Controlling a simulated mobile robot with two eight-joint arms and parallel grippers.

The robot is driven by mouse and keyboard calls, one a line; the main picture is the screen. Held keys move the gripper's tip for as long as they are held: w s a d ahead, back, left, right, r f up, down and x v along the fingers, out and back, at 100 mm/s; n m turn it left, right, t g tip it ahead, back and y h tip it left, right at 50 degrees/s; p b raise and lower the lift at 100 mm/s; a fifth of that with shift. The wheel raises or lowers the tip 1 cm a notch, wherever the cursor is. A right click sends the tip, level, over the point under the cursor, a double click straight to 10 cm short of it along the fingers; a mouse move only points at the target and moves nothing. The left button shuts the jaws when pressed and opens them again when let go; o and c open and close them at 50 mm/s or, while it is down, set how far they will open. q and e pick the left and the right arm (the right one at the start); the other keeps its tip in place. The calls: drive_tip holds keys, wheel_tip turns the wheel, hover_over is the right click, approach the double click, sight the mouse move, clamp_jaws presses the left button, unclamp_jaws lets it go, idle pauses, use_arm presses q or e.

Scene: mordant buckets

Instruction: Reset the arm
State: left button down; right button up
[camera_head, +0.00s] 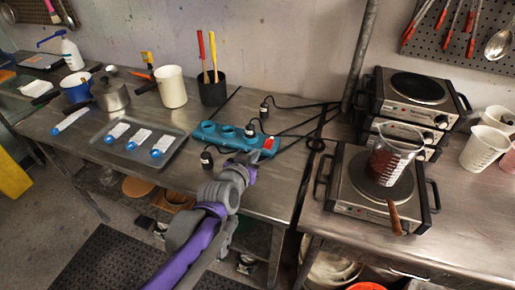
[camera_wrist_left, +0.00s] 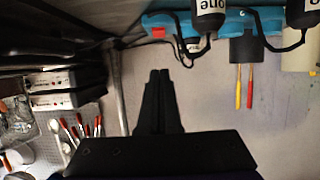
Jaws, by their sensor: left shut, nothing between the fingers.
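My left arm, purple and grey, reaches up from the bottom of the head view. Its gripper (camera_head: 250,160) is over the front part of the left steel table, just below the blue power strip (camera_head: 235,136). In the left wrist view the two dark fingers of the gripper (camera_wrist_left: 160,75) are together, with nothing between them. The power strip also shows along the top of that view (camera_wrist_left: 228,22), with black plugs and cables. I cannot tell how high the fingers are above the table. My right gripper is in neither view.
A grey tray (camera_head: 181,157) with labelled tubes lies left of the gripper. A white container (camera_head: 171,87) and a black holder (camera_head: 213,93) stand behind. On the right table, a beaker (camera_head: 393,155) of dark red liquid stands on a hotplate (camera_head: 344,206).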

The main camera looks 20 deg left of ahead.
use_arm(q)
drive_tip(key=shift+s, duration=0.1)
idle(0.4)
drive_tip(key=s+g, duration=0.1)
drive_tip(key=s, duration=0.2)
drive_tip(key=s+d+f+g+p, duration=0.1)
drive_tip(key=s, duration=0.2)
drive_tip(key=s+f+g+p, duration=0.1)
drive_tip(key=s, duration=0.3)
drive_tip(key=shift+d+f+g, duration=0.2)
drive_tip(key=shift+g, duration=0.1)
drive_tip(key=s+a+f+g+p, duration=0.1)
drive_tip(key=s+f+g, duration=0.3)
drive_tip(key=s, duration=1)
drive_tip(key=shift+a+f+g+p, duration=0.15)
drive_tip(key=shift+f+g+p, duration=0.2)
drive_tip(key=shift+p, duration=0.45)
drive_tip(key=shift+r, duration=0.1)
